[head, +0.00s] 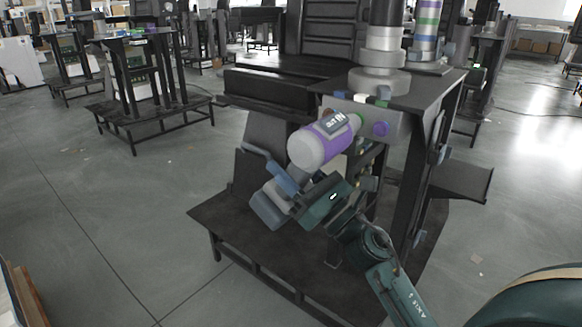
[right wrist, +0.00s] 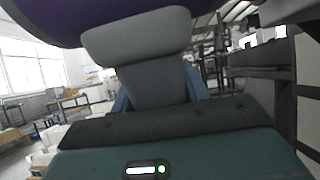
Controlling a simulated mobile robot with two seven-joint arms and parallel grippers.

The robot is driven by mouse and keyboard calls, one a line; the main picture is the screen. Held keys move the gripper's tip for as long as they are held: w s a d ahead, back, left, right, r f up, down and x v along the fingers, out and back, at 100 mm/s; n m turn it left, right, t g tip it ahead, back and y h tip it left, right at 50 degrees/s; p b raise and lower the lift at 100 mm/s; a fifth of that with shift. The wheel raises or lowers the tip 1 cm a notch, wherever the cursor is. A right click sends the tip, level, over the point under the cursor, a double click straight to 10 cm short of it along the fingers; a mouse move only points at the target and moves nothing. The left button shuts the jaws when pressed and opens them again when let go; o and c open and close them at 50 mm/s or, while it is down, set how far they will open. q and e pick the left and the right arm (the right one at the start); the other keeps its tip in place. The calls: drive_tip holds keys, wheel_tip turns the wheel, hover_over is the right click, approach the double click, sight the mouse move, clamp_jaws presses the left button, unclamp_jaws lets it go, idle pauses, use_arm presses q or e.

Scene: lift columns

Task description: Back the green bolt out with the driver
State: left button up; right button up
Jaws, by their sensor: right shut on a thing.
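The driver (head: 320,142) has a purple body with a grey rear end and a dark label. My right gripper (head: 283,184) is shut on its grey handle, and the driver's nose points up and right at the grey block on the column stand. The green bolt (head: 356,119) shows as a small green patch at the driver's nose; I cannot tell whether the bit is seated in it. A purple bolt (head: 380,129) sits to its right on the block (head: 402,124). In the right wrist view the grey handle (right wrist: 150,82) stands between blue fingers. My left gripper is not in view.
The dark stand (head: 432,90) carries a grey lift column (head: 380,60) and a striped cylinder (head: 427,25). Its low base plate (head: 290,262) spreads below my right arm. Similar stands (head: 135,95) are at the back left. The floor at left is open.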

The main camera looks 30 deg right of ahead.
drive_tip(key=shift+w+d+r+b, duration=0.2)
drive_tip(key=shift+w+d+b, duration=0.1)
drive_tip(key=shift+d, duration=0.35)
idle(1.5)
drive_tip(key=shift+s+a, duration=0.3)
drive_tip(key=shift+a, duration=0.2)
idle(1.7)
drive_tip(key=shift+s+a, duration=0.3)
drive_tip(key=shift+a, duration=0.5)
drive_tip(key=shift+s+a, duration=0.35)
drive_tip(key=shift+a, duration=0.5)
drive_tip(key=shift+s+a, duration=0.3)
drive_tip(key=shift+a, duration=0.5)
drive_tip(key=shift+s+a+p, duration=0.15)
drive_tip(key=shift+s+a, duration=0.1)
drive_tip(key=shift+a, duration=0.35)
drive_tip(key=shift+s+a+p, duration=0.15)
drive_tip(key=shift+s+a, duration=0.15)
drive_tip(key=shift+a, duration=0.35)
drive_tip(key=shift+s+a+p, duration=0.15)
drive_tip(key=shift+s+a, duration=0.1)
drive_tip(key=shift+a, duration=0.35)
drive_tip(key=shift+f, duration=0.1)
